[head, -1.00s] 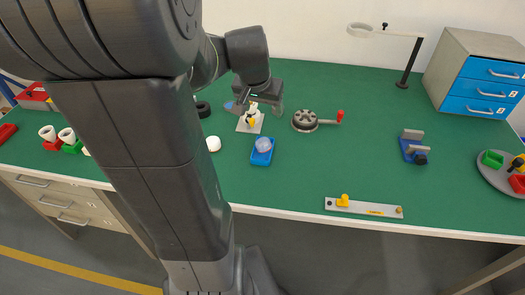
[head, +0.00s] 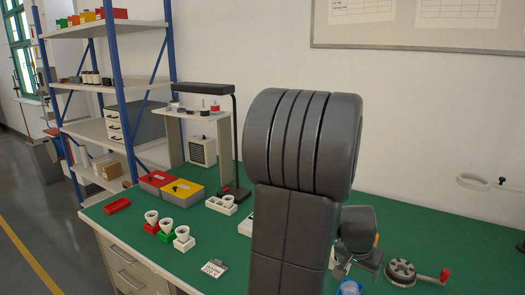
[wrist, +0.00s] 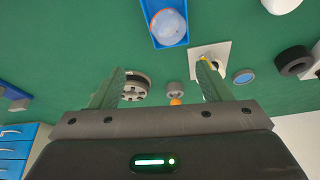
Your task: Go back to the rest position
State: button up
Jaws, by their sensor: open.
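My gripper (wrist: 161,70) shows in the wrist view as two fingers spread apart, with nothing held between them. The green bench top shows beyond the fingers, along with a crank wheel (wrist: 135,88) and a small grey round part (wrist: 174,87). In the head view my gripper (head: 360,262) is partly hidden behind my own arm, left of the crank wheel (head: 400,271). A clear bulb (wrist: 168,27) lies in a blue tray (wrist: 156,41), apart from the fingers. The tray shows only in part at the head view's bottom edge (head: 349,288).
A white square plate (wrist: 221,49) and a black ring (wrist: 294,60) are near the right finger.

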jog(key=x, duration=0.4)
jog(key=shift+s, duration=0.1)
jog(key=shift+r+p, duration=0.75)
jog(key=shift+r, duration=0.15)
